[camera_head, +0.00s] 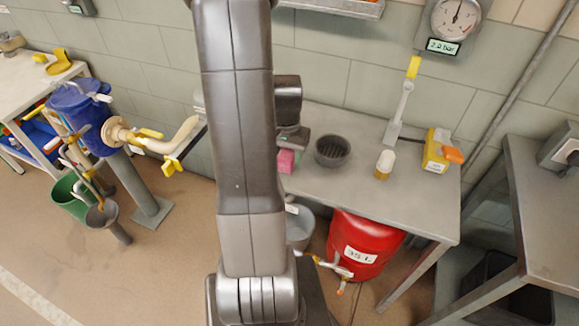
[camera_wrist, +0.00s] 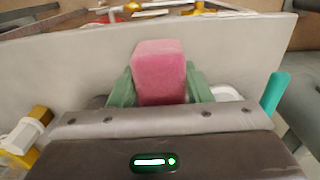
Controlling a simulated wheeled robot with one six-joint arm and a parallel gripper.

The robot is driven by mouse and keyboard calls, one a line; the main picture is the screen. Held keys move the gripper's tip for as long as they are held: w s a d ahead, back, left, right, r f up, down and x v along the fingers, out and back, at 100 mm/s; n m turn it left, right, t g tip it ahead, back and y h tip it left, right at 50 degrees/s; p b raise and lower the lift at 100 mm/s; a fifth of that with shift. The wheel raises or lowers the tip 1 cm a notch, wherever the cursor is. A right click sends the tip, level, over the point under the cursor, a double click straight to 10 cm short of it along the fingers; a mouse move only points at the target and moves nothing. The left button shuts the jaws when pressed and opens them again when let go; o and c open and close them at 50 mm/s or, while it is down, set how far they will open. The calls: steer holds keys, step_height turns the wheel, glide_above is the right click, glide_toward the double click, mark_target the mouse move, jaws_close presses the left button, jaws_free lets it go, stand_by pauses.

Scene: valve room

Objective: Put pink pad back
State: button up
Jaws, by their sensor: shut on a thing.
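The pink pad (camera_wrist: 160,68) is a soft-looking block upright in the middle of the wrist view. My gripper (camera_wrist: 160,92) is shut on it, with one green finger on each side. In the head view the pad (camera_head: 287,161) shows beside my arm at the left end of the grey table (camera_head: 405,205), partly hidden by the arm. My gripper (camera_head: 293,142) is just above it there and mostly hidden. I cannot tell whether the pad touches the tabletop.
A dark grey bowl (camera_head: 332,151) stands right of the pad. Further right are a white-capped bottle (camera_head: 384,166), a white stand (camera_head: 399,113) and a yellow box (camera_head: 434,152). A red tank (camera_head: 364,246) sits under the table.

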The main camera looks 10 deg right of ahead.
mark_target(287, 154)
steer(key=shift+f, duration=2.15)
steer(key=shift+f, duration=0.15)
steer(key=o, duration=1)
steer(key=shift+c, duration=0.2)
step_height(287, 154, up, 12)
steer(key=shift+r, duration=0.2)
